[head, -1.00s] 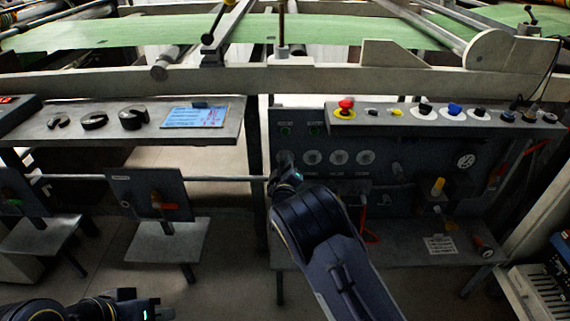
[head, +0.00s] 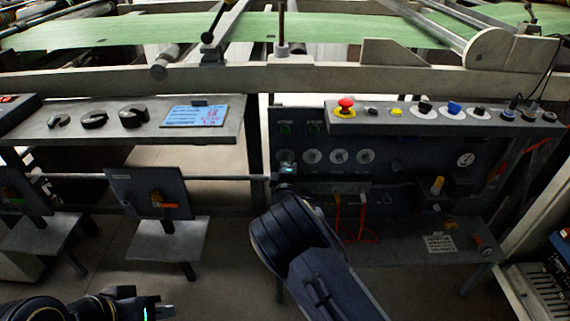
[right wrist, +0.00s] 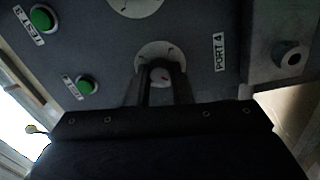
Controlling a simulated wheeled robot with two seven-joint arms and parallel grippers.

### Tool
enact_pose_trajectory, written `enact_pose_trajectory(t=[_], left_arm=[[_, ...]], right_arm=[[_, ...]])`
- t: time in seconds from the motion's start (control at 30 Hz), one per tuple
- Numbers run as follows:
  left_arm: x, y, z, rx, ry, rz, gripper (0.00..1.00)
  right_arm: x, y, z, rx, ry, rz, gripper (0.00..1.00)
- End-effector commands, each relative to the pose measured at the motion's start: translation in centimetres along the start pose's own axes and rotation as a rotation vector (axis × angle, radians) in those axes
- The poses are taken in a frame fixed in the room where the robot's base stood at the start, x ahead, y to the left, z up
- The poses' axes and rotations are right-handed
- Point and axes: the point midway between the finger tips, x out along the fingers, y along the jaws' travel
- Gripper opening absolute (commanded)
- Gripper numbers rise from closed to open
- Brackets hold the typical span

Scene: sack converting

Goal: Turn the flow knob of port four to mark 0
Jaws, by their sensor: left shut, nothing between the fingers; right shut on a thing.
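The port four flow knob (right wrist: 160,76) is a small round knob with a red mark, in front of a pale dial disc (right wrist: 153,50). A "PORT 4" label (right wrist: 219,52) stands beside it in the right wrist view. My right gripper (right wrist: 164,82) is shut on the knob, one finger on each side. The dial's numbers are too small to read. In the head view my right gripper (head: 287,168) covers the knob at the left end of the row of dials. My left gripper (head: 155,306) is shut and empty at the lower left, away from the panel.
Other pale dials (head: 339,157) sit to the right on the dark panel. Green buttons (right wrist: 43,18) are near the knob. A shelf above carries a red emergency button (head: 346,104) and other controls. Orange cables (head: 362,215) hang below the dials. A grey block (right wrist: 285,55) juts out beside the label.

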Motion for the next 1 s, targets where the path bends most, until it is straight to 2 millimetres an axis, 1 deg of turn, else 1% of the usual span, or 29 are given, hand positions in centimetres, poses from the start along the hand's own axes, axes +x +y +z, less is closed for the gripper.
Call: enact_pose_trajectory(t=[0.03,0.3,0.33,0.47,0.77,0.87,1.0], left_arm=[[0.0,0.0,0.0,0.0,0.0,0.0,0.0],[0.0,0.0,0.0,0.0,0.0,0.0,0.0],[0.0,0.0,0.0,0.0,0.0,0.0,0.0],[0.0,0.0,0.0,0.0,0.0,0.0,0.0],[0.0,0.0,0.0,0.0,0.0,0.0,0.0],[-0.3,0.1,-0.1,0.0,0.0,0.0,0.0],[-0.8,0.3,-0.4,0.0,0.0,0.0,0.0]], right_arm=[[-0.1,-0.2,0.1,-0.004,-0.002,-0.005,0.0],[-0.1,-0.3,0.1,-0.004,-0.002,-0.005,0.0],[-0.1,-0.2,0.1,-0.004,-0.002,-0.005,0.23],[-0.1,-0.2,0.1,-0.003,-0.001,-0.004,0.4],[-0.1,0.0,0.0,-0.001,0.0,-0.002,0.41],[-1.0,0.0,-0.1,-0.002,0.0,-0.003,0.41],[-3.3,0.1,-0.1,-0.004,0.001,-0.005,0.41]])
